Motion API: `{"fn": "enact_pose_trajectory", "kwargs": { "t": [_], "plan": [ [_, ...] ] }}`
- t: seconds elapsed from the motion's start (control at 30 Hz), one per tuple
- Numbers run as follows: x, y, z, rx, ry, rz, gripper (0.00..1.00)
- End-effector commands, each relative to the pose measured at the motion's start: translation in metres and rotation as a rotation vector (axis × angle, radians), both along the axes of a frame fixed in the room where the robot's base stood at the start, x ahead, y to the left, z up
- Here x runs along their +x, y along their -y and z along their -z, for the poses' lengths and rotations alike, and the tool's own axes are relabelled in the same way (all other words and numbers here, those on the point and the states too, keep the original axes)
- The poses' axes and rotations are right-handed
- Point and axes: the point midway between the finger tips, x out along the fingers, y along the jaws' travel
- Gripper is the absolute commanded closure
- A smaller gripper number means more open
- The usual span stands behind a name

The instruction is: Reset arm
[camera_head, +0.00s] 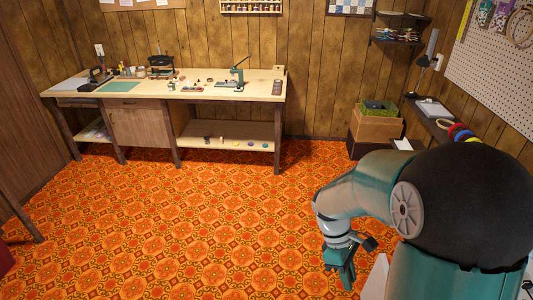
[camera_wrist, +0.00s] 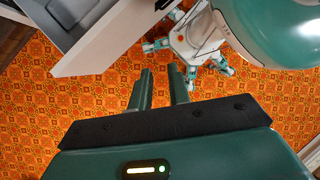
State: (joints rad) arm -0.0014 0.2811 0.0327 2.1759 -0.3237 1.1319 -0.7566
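My gripper (camera_head: 345,272) hangs at the end of my bent teal and white arm, at the lower right of the head view. It points down over the orange patterned carpet (camera_head: 190,220). In the wrist view, the two teal fingers of my gripper (camera_wrist: 160,70) stand apart with carpet showing between them. My gripper is open and nothing is held in it. Parts of my own white and teal body and legs show at the top of the wrist view.
A long wooden workbench (camera_head: 133,88) with tools stands along the back wall. Cardboard boxes (camera_head: 375,127) stand right of it, near a side shelf (camera_head: 433,127). A pale-edged grey structure (camera_wrist: 100,50) lies close by at the wrist view's upper left. The middle floor is clear.

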Motion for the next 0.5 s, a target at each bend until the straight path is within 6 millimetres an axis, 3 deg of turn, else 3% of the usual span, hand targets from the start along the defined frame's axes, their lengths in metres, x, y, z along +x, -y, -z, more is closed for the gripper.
{"fn": "enact_pose_trajectory", "kwargs": {
  "t": [0.1,0.5],
  "plan": [
    [-0.003,-0.006,-0.035,0.001,0.149,0.112,0.82],
    [-0.032,-0.026,-0.130,0.087,0.596,0.518,0.82]
  ]
}}
